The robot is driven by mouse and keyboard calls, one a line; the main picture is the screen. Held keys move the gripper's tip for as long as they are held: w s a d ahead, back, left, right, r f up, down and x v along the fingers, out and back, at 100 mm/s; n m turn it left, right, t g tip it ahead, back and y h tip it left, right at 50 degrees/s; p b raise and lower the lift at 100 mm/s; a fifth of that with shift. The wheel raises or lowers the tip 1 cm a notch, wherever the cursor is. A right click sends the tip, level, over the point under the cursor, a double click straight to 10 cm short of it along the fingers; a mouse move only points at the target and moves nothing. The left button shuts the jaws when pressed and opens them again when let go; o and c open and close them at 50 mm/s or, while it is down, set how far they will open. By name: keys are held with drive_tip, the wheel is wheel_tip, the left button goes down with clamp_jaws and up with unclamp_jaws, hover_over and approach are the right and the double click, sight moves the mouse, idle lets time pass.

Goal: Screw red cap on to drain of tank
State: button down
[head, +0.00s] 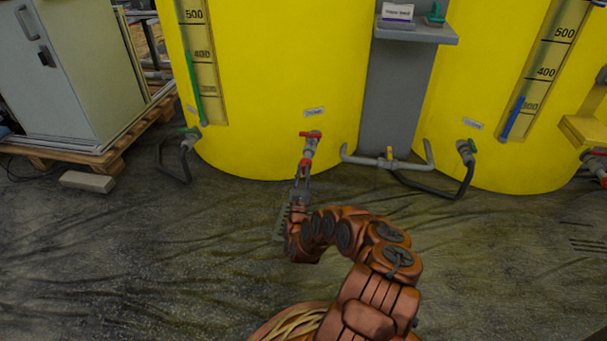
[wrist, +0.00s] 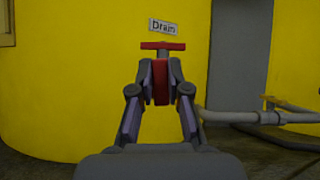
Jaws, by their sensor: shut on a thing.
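The yellow tank (head: 265,75) on the left has a grey drain pipe (head: 311,148) low on its front, with a red valve handle (head: 311,134) on top. My gripper (head: 303,172) is shut on the red cap (head: 304,162), right in front of the drain's end. In the wrist view the red cap (wrist: 161,82) sits between the fingertips of my gripper (wrist: 161,80). The red handle (wrist: 163,46) shows just above it, under the drain label (wrist: 168,26). The cap lines up with the drain; whether it touches or is threaded is hidden.
A second yellow tank (head: 500,100) stands at the right. Grey piping (head: 370,161) crosses low between the tanks, also in the wrist view (wrist: 235,117). A green-handled outlet (head: 189,140) with a black hose is left. The floor in front is mostly clear.

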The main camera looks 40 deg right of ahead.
drive_tip(key=shift+w+a+m, duration=0.2)
drive_tip(key=shift+m, duration=0.1)
drive_tip(key=c, duration=1.4)
unclamp_jaws()
drive_tip(key=o, duration=0.8)
drive_tip(key=shift+s+d, duration=0.2)
